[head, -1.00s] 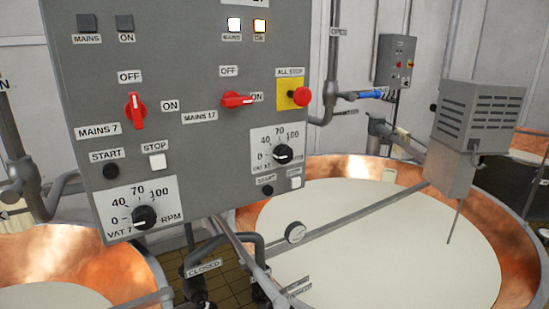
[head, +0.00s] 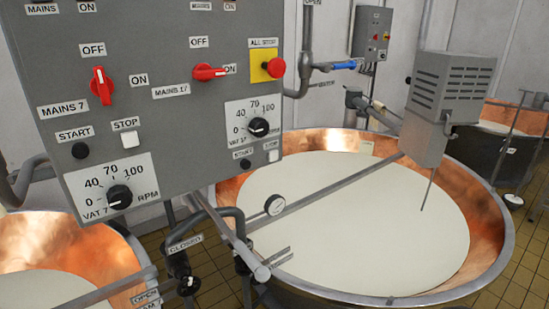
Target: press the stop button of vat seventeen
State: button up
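The grey control panel (head: 170,75) fills the upper left of the head view. Low on its right side is the vat 17 dial (head: 257,127), with a small white stop button (head: 273,156) below it at the right. A small black start button (head: 245,163) is to its left. Their labels are tiny. Further left are the vat 7 dial (head: 119,197), its white stop button (head: 130,140) and its black start button (head: 80,151). The larger copper vat (head: 480,215) stands right of the panel, holding white liquid. My gripper is not in view.
The red all-stop knob (head: 277,67) sticks out above the vat 17 dial. The red mains 17 switch (head: 209,72) points sideways toward ON. Grey pipes and a valve labelled closed (head: 183,270) stand below the panel. A grey motor box (head: 447,85) hangs over the large vat.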

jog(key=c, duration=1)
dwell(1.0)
